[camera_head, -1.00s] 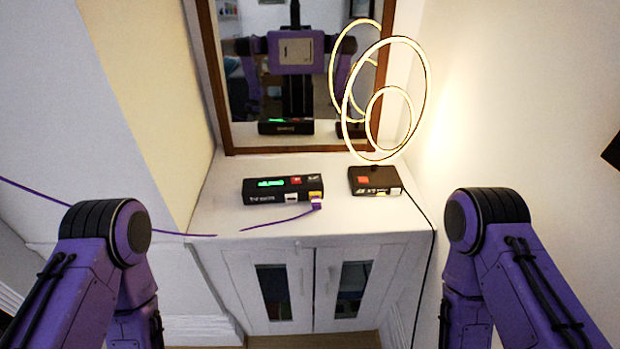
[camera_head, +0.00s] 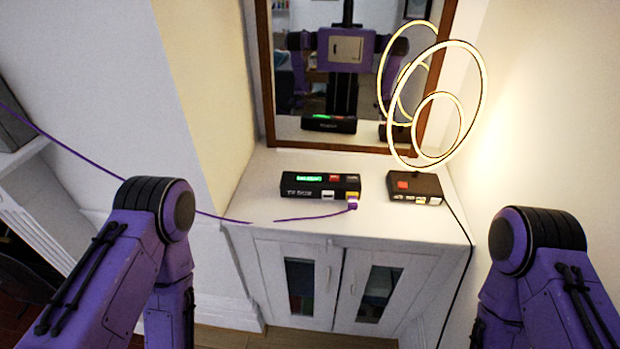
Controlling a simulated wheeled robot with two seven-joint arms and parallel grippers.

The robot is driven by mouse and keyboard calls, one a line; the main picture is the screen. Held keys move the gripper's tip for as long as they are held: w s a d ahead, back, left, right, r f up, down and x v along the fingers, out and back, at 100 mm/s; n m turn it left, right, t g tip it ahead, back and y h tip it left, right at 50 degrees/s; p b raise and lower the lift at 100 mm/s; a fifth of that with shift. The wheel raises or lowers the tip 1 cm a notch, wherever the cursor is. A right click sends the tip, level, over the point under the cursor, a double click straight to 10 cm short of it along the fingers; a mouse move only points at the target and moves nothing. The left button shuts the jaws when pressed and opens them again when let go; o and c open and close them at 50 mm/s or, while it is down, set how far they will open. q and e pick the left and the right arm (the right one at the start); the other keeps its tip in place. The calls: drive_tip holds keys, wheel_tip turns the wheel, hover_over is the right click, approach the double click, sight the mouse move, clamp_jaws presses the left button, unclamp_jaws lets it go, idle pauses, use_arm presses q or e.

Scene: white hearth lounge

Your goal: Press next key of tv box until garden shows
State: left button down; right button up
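The tv box (camera_head: 297,191) is a black box on the white cabinet top, left of the middle. Its front carries white "TV BOX" lettering, and a lit green display (camera_head: 308,179) is on its top. The display text is too small to read. A red key (camera_head: 335,178), a white key (camera_head: 328,194) and a yellow key (camera_head: 352,195) show on its right part; their labels are not legible. A purple cable plug (camera_head: 352,204) is at its front right. Only my arm links show, left and right; both grippers are out of view.
A second black box (camera_head: 413,200) with a red key stands to the right, by a lit ring lamp (camera_head: 484,88). A wood-framed mirror (camera_head: 267,75) is behind. A purple cable (camera_head: 75,152) hangs at left. The white cabinet top (camera_head: 262,205) is partly clear.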

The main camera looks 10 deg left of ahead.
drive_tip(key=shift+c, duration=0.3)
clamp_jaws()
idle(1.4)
